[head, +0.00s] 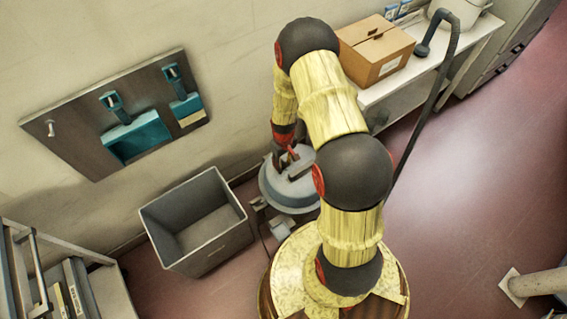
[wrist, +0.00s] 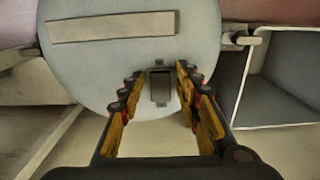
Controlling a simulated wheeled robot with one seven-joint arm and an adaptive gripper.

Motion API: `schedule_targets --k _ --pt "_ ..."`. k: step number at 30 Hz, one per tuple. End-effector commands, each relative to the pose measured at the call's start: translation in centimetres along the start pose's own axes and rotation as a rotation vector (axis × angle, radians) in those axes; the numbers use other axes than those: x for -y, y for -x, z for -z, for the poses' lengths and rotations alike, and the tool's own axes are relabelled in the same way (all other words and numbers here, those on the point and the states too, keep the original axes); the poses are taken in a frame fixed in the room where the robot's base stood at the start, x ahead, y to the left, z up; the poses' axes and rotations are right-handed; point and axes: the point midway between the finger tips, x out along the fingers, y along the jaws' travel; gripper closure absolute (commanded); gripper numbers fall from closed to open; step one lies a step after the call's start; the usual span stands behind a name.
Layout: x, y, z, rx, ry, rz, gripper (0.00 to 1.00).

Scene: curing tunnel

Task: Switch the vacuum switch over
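The vacuum (head: 290,193) is a round grey drum standing on the floor by the wall, partly hidden behind my arm in the head view. Its pale grey lid (wrist: 105,70) fills the upper middle of the wrist view, with a beige strip across it. The vacuum switch (wrist: 160,87) is a small dark rectangular rocker in a frame near the lid's edge. My gripper (wrist: 157,78) is open and empty, with a finger on each side of the switch in the picture. I cannot tell whether it touches the lid. In the head view my gripper (head: 288,158) is over the vacuum.
A grey open bin (head: 197,222) stands left of the vacuum. A dark wall board (head: 75,125) holds teal tools. A cardboard box (head: 375,52) sits on a white bench (head: 470,45) at the back. A dark hose (head: 425,115) runs down beside my arm.

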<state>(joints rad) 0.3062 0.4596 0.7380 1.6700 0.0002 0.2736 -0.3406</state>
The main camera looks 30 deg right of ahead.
Motion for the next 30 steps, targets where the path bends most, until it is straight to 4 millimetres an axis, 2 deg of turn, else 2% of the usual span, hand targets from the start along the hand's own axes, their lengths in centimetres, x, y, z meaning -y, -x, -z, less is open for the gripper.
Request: schedule_targets --k 16,23,30 --pt "0.0 0.01 -0.01 0.0 0.0 0.0 1.0" --pt "0.04 0.03 0.05 0.01 0.001 0.001 1.0" --pt "0.09 0.24 0.51 0.132 0.002 0.002 1.0"
